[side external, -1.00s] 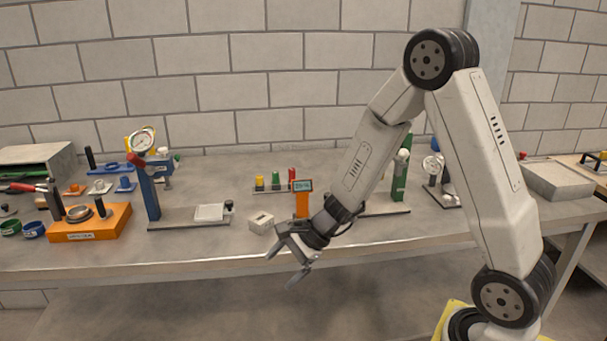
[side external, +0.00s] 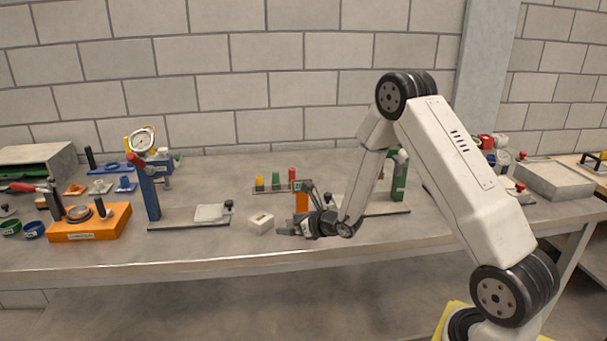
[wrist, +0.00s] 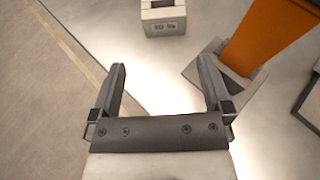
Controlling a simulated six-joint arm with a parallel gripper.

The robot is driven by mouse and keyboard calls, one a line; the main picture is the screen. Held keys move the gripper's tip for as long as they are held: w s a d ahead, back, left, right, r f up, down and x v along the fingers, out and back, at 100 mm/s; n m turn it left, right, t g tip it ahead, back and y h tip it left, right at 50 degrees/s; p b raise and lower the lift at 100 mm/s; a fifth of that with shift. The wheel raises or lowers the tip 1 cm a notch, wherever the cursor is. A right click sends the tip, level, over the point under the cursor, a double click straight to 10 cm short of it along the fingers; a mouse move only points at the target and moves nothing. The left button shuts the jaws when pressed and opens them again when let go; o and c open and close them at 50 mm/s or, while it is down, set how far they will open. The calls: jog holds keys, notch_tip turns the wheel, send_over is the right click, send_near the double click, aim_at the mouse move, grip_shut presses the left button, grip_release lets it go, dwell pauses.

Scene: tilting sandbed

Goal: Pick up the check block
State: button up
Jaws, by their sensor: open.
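The check block is a small pale block (side external: 260,223) with a dark recess in its top, on the bench left of my gripper in the side view. In the wrist view the check block (wrist: 163,18) sits at the top edge, partly cut off, with dark marks on its near face. It lies ahead of the fingertips and apart from them. My gripper (side external: 284,229) is low over the bench near the orange post. In the wrist view my gripper (wrist: 162,75) is open, with nothing between its fingers.
An orange post (wrist: 268,35) on a grey foot stands close to the right finger; it also shows in the side view (side external: 301,200). A blue gauge stand (side external: 150,190) is farther left. Small coloured pieces (side external: 275,181) stand behind. The bench front edge (wrist: 75,45) runs along the left.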

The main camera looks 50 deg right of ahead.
aim_at(267, 223)
jog(key=shift+d, duration=0.3)
jog(key=shift+w+f, duration=0.1)
jog(key=shift+x, duration=3.3)
jog(key=shift+x, duration=2.6)
jog(key=c, duration=1.3)
